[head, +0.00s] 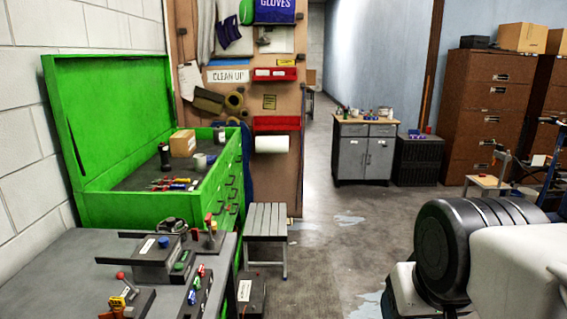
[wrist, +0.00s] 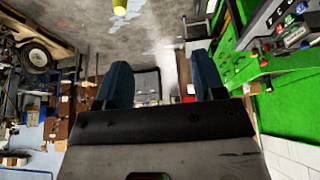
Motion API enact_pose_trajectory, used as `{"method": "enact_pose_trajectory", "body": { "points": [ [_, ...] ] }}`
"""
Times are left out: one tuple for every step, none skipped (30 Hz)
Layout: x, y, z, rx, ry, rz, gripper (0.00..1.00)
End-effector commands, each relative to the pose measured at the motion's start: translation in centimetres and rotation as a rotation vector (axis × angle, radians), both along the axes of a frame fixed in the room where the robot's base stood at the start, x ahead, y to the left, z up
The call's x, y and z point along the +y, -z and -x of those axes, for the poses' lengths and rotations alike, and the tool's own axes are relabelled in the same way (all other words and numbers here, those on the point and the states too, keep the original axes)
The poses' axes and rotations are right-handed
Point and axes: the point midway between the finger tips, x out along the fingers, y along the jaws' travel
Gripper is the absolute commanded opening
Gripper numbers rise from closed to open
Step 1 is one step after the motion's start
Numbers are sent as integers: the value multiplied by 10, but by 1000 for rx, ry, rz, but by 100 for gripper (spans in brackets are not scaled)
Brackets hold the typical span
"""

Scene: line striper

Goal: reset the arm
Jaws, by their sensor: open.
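My gripper (wrist: 160,85) shows in the wrist view with its two dark blue fingers held apart. The gap between the fingers is empty, with only distant floor and a grey cabinet behind it. The wrist view looks upside down, with the floor at the top and the walls lower down. In the head view, part of my arm (head: 480,250) fills the lower right corner, white with a dark ribbed joint. My gripper is out of the head view.
A green tool chest (head: 150,210) with an open lid stands left. A grey bench (head: 60,255) with small switch devices is in front of it. A slatted stool (head: 265,222) stands beside the bench. A grey cabinet (head: 352,155) is farther back. The middle floor is open, with pale patches.

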Motion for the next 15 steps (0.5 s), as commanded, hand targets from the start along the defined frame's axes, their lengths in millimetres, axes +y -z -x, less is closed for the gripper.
{"method": "enact_pose_trajectory", "body": {
  "points": [
    [0, 6, -1, 16, 1, 0, 63],
    [0, 9, -2, 26, 2, 0, 63],
    [-1, 14, -3, 40, 3, 1, 63],
    [-1, 18, -4, 50, 4, 0, 63],
    [-1, 22, -4, 61, 5, 1, 63],
    [-1, 28, -5, 78, 6, 1, 63],
    [-1, 31, -6, 88, 6, 1, 63],
    [-1, 35, -6, 99, 8, 1, 63],
    [-2, 41, -7, 116, 9, 1, 63],
    [-2, 45, -7, 127, 10, 1, 63],
    [-2, 50, -8, 139, 11, 2, 63],
    [-2, 56, -8, 155, 12, 1, 63],
    [-2, 59, -8, 165, 13, 2, 63],
    [-2, 62, -9, 173, 13, 2, 63],
    [-3, 66, -9, 184, 15, 2, 63]
  ]
}}
